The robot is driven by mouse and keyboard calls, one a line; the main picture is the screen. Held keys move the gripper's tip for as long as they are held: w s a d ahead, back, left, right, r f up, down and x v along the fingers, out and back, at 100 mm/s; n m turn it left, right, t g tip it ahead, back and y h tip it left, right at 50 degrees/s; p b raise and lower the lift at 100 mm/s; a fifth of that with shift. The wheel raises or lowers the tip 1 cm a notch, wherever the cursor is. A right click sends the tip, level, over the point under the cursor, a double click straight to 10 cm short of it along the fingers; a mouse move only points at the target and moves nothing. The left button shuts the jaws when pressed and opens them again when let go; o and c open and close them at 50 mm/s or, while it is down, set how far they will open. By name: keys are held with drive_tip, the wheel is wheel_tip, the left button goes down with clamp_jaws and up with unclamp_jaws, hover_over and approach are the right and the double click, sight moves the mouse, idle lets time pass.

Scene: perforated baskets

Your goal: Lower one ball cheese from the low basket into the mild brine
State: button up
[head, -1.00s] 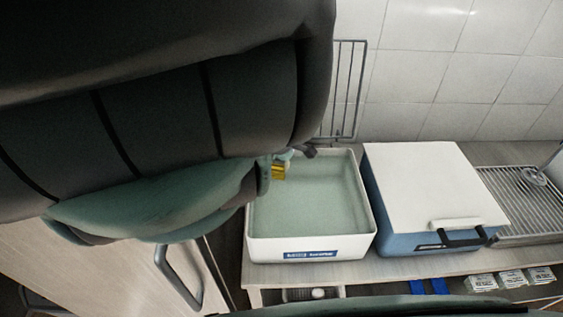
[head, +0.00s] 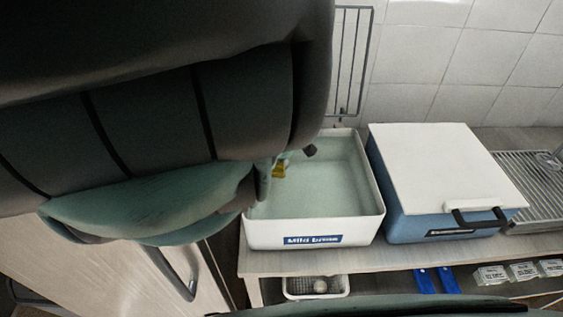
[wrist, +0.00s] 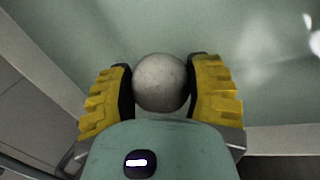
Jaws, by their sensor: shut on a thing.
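My gripper (wrist: 160,90) is shut on a pale, round ball cheese (wrist: 160,82), held between its yellow ribbed finger pads in the wrist view. In the head view only a bit of my gripper (head: 279,170) shows, over the left part of the white tub labelled "Mild brine" (head: 262,232); the held ball is hidden there by my arm. The tub holds pale green liquid (head: 330,185). Whether the ball touches the liquid I cannot tell. A low white basket (head: 300,292) stands under the bench with a pale ball (head: 320,286) in it.
A blue box with a white lid (head: 440,165) and dark handle stands right of the tub. A metal drain grid (head: 535,180) lies further right. A wire rack (head: 352,60) is on the tiled wall. Blue utensils (head: 437,281) and small labelled boxes (head: 520,272) are below.

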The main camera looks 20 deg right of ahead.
drive_tip(key=o, duration=1.4)
drive_tip(key=shift+o, duration=0.2)
drive_tip(key=shift+w+d+r+p+v, duration=0.1)
drive_tip(key=shift+w+d+p+v, duration=0.15)
drive_tip(key=shift+p+v, duration=1.1)
drive_tip(key=shift+w+d+r+p+v, duration=0.15)
drive_tip(key=shift+w+p+v, duration=0.4)
drive_tip(key=shift+v, duration=1.4)
drive_tip(key=shift+w+d+p+v, duration=0.2)
drive_tip(key=shift+p+v, duration=0.95)
drive_tip(key=shift+v, duration=0.45)
